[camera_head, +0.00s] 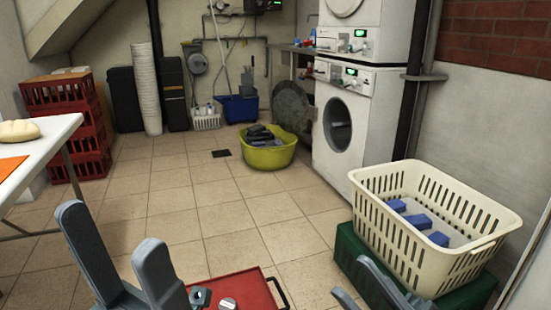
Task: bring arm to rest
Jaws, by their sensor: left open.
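My left gripper (111,226) is at the lower left of the head view. Its two grey fingers point up and stand wide apart, with only floor showing between them. It is open and empty, left of a red tray or case (258,284) at the bottom edge. Grey finger parts poke up there, and the rest is cut off by the frame. I cannot tell how far its jaws are apart.
A cream basket (375,221) holding blue items stands on a green crate (347,252) at right. A white table (60,131) with bread (19,132) is at left. A yellow-green tub (268,157) stands before the stacked washing machines (356,112). The middle tiled floor is clear.

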